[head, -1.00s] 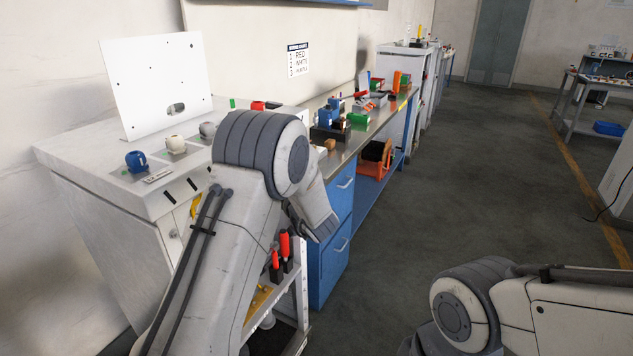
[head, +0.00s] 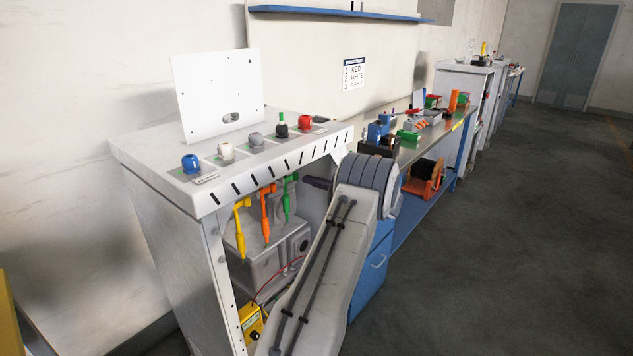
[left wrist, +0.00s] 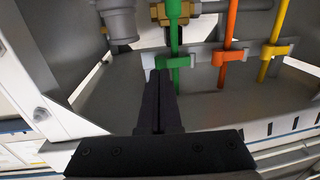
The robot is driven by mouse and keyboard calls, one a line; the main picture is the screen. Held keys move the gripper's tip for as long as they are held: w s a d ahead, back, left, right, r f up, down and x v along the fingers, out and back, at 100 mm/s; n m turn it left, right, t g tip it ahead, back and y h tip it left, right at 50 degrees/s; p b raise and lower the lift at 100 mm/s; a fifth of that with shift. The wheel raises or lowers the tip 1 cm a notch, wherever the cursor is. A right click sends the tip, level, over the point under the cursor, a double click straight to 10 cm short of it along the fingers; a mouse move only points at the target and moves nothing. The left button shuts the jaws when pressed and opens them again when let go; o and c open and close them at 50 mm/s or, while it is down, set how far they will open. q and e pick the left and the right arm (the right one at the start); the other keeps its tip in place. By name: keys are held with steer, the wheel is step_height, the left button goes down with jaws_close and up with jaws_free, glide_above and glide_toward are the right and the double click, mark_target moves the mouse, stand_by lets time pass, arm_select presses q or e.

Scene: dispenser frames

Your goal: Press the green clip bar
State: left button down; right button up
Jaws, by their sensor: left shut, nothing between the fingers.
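The green clip bar (head: 288,192) hangs at the right of the row under the cabinet's top, beside the orange one (head: 266,212) and the yellow one (head: 240,218). In the left wrist view the green bar (left wrist: 174,60) is upright, with a short crosspiece and a brass fitting above. My left gripper (left wrist: 160,76) is shut and empty, its tips close in front of the green bar's lower part. I cannot tell whether they touch it. In the head view only a dark bit of this gripper (head: 314,182) shows past my arm. My right gripper is out of view.
The cabinet top (head: 150,146) has a slotted front edge and carries several coloured knobs and a white upright plate (head: 217,95). A grey box (head: 268,262) and a yellow device (head: 250,322) sit inside the open front. A cluttered bench (head: 432,132) stands to the right.

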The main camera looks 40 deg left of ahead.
arm_select(q)
steer(key=w+d+b, duration=0.2)
steer(key=w+d, duration=0.4)
steer(key=d, duration=0.4)
steer(key=shift+w+d, duration=0.25)
steer(key=shift+w, duration=0.05)
